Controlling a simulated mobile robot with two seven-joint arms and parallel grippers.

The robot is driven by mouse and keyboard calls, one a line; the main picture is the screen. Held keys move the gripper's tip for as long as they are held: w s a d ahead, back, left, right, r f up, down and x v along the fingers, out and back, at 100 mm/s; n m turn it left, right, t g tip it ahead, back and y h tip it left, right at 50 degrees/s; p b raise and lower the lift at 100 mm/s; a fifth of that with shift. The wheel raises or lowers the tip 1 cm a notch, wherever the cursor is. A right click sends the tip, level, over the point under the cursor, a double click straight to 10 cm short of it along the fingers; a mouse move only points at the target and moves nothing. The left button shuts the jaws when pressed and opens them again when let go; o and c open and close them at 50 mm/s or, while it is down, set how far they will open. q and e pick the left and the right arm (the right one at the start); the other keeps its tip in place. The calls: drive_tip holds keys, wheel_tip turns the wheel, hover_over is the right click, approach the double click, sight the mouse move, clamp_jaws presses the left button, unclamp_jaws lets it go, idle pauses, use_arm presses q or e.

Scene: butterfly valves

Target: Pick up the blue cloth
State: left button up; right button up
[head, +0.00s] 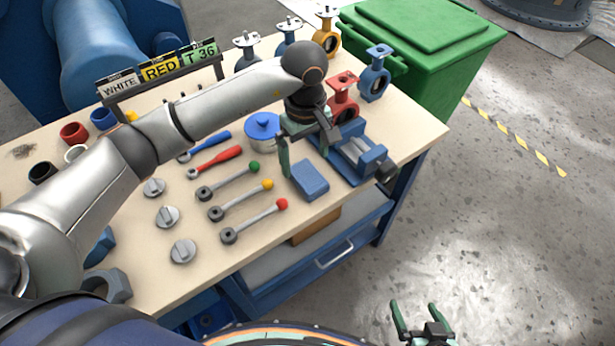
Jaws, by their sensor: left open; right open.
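The blue cloth (311,185) is a small folded pad lying on the workbench near its right front edge, just in front of the blue vise. My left gripper (308,160) points down over the cloth with its fingers spread. One finger is at the cloth's left side and the other is near its back right. I cannot tell whether the fingers touch it. My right gripper (414,304) is open and empty at the bottom of the view, above the floor and away from the bench.
A blue vise (362,158) stands close behind the cloth, with a red valve (343,97) behind it. Several colour-knobbed levers (255,220) lie left of the cloth, near a blue-lidded pot (262,128). A green bin (430,50) stands behind the bench. Floor at right is clear.

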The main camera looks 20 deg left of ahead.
sight(308, 176)
use_arm(q)
drive_tip(key=shift+w+d+f, duration=0.1)
drive_tip(key=shift+w+f, duration=0.05)
drive_tip(key=shift+f, duration=1.4)
drive_tip(key=shift+w+d+f, duration=0.1)
drive_tip(key=shift+f, duration=1.45)
drive_tip(key=shift+c, duration=0.2)
drive_tip(key=c, duration=1.2)
